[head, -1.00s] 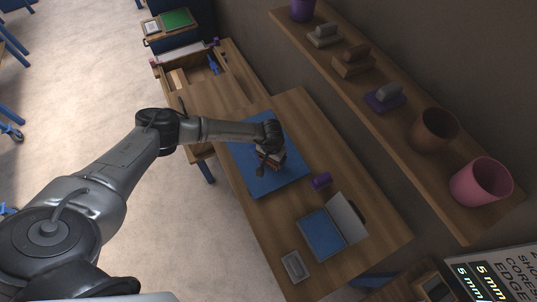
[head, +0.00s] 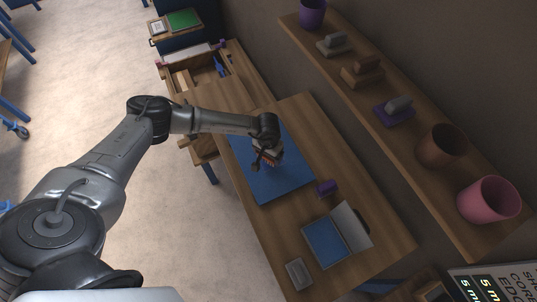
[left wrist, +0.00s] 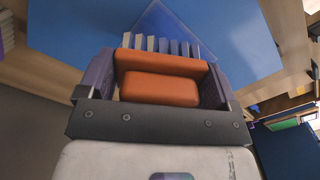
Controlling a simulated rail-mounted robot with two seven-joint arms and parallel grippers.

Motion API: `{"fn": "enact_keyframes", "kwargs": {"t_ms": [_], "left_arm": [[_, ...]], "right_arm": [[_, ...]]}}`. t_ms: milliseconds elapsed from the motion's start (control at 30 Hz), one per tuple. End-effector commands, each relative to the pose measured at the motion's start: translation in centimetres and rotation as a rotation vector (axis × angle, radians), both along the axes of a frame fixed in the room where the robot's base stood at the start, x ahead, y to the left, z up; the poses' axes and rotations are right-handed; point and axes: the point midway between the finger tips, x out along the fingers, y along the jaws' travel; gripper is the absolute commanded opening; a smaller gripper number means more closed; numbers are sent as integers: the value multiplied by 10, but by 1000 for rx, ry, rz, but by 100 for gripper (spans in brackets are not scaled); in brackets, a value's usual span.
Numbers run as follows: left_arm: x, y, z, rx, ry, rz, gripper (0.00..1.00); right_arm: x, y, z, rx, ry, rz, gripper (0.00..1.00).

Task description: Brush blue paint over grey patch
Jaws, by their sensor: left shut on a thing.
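A blue panel (head: 277,190) lies flat on the wooden bench. My left gripper (head: 267,155) is over its far part, shut on a brush. In the left wrist view the brush (left wrist: 160,90) shows an orange body between the two fingers and a row of pale bristles pointing at the panel (left wrist: 75,30). I see no grey patch; the brush and gripper hide part of the panel. I cannot tell whether the bristles touch it. My right gripper is not in view.
A tray with blue inside (head: 325,241), a purple block (head: 327,188) and a small grey tray (head: 298,273) are on the bench's near part. A wall shelf (head: 400,145) with cups and blocks runs along the right. Another bench (head: 190,80) stands beyond.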

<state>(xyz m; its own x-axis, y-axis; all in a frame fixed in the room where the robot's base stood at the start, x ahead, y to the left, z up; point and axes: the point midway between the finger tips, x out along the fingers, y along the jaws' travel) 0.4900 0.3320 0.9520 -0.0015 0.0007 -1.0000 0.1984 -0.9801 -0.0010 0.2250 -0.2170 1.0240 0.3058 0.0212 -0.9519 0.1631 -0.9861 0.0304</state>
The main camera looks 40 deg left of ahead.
Motion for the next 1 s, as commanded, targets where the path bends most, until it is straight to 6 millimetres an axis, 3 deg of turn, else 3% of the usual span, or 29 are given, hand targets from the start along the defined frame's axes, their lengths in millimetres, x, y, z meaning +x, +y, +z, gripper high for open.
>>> {"fn": "enact_keyframes", "kwargs": {"t_ms": [433,1000], "left_arm": [[-2,4,42,1,-1,6,63],[-2,4,43,1,-1,7,63]], "right_arm": [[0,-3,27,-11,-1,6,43],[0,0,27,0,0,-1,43]]}}
